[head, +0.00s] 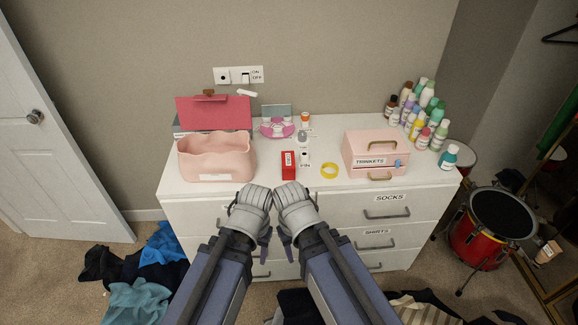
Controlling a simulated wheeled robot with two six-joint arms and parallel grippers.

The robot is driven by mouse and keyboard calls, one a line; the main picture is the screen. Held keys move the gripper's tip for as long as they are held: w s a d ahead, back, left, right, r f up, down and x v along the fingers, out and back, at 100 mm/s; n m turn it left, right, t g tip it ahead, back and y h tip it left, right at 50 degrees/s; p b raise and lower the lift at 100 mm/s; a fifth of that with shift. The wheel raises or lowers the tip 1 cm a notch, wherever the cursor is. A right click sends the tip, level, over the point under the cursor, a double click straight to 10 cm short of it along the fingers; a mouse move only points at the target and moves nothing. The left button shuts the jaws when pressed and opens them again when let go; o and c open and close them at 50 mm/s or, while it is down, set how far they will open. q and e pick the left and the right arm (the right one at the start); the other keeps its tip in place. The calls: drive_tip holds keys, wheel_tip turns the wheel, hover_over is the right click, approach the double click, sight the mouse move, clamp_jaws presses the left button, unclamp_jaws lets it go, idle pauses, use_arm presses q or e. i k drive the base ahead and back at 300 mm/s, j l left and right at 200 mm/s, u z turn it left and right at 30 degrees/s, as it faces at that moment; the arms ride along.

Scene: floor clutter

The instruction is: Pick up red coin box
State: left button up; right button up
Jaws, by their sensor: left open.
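The red coin box (288,165) stands upright on top of the white dresser, near its front edge, with a small white label on its face. My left gripper (256,197) is open and empty, in front of the dresser's front edge, below and to the left of the red box in the head view. My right gripper (293,196) is just below the red box in the picture, close beside the left one. Its jaws cannot be made out. Neither gripper visibly touches the box.
The white dresser (330,120) also bears a pink wavy bin (216,160), a yellow ring (329,170), a small white item (305,157), a pink trinkets box (375,153) and several bottles (421,112). Clothes (140,300) and a red drum (489,228) are on the floor.

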sight(288, 164)
drive_tip(key=j, duration=0.4)
drive_tip(key=i+j, duration=0.15)
drive_tip(key=j, duration=0.25)
drive_tip(key=j+z, duration=0.2)
drive_tip(key=z, duration=1.45)
